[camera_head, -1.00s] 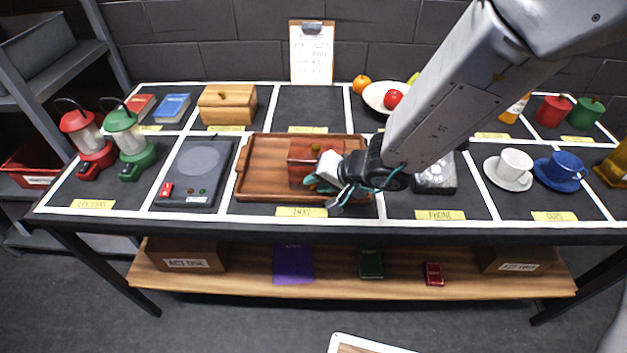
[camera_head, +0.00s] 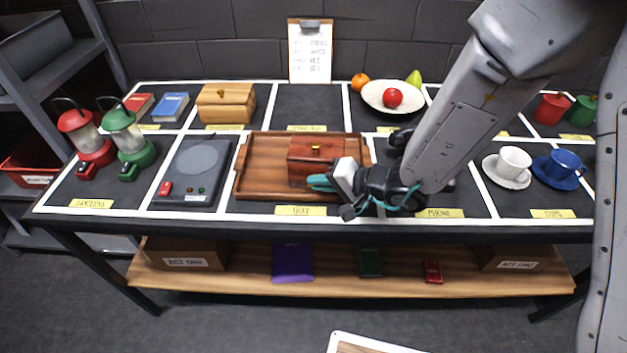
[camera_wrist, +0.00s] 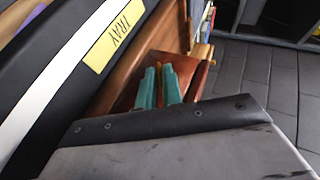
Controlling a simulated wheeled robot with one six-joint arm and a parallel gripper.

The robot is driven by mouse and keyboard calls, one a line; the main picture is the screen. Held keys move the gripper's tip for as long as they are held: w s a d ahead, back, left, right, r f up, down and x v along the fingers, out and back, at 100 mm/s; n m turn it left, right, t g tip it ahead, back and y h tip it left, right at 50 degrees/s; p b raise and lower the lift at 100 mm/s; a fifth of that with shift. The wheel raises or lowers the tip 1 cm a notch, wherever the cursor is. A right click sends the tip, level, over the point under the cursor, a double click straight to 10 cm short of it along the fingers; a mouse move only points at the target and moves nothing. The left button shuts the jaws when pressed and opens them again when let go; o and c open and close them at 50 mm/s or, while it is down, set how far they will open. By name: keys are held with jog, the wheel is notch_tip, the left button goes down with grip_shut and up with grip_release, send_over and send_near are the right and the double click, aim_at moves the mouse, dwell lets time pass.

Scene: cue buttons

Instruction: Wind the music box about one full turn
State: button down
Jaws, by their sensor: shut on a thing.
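My gripper and wrist hide the box's right side in the head view.
A black hotplate-like device (camera_head: 190,180) and two lanterns (camera_head: 130,145) stand left of the tray. A light wooden box (camera_head: 226,103) is behind. A fruit bowl (camera_head: 385,101) is behind right, cups (camera_head: 513,162) far right. My arm covers most of the phone cell.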

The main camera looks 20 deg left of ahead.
jog(key=shift+f+m+y, duration=0.2)
jog(key=shift+m+y, duration=0.1)
jog(key=shift+y, duration=0.6)
jog(key=c, duration=1.6)
grip_release()
jog(key=shift+c, duration=0.2)
jog(key=shift+d, duration=0.1)
jog(key=v, duration=0.7)
jog(key=shift+d+r, duration=0.1)
jog(key=shift+d, duration=0.2)
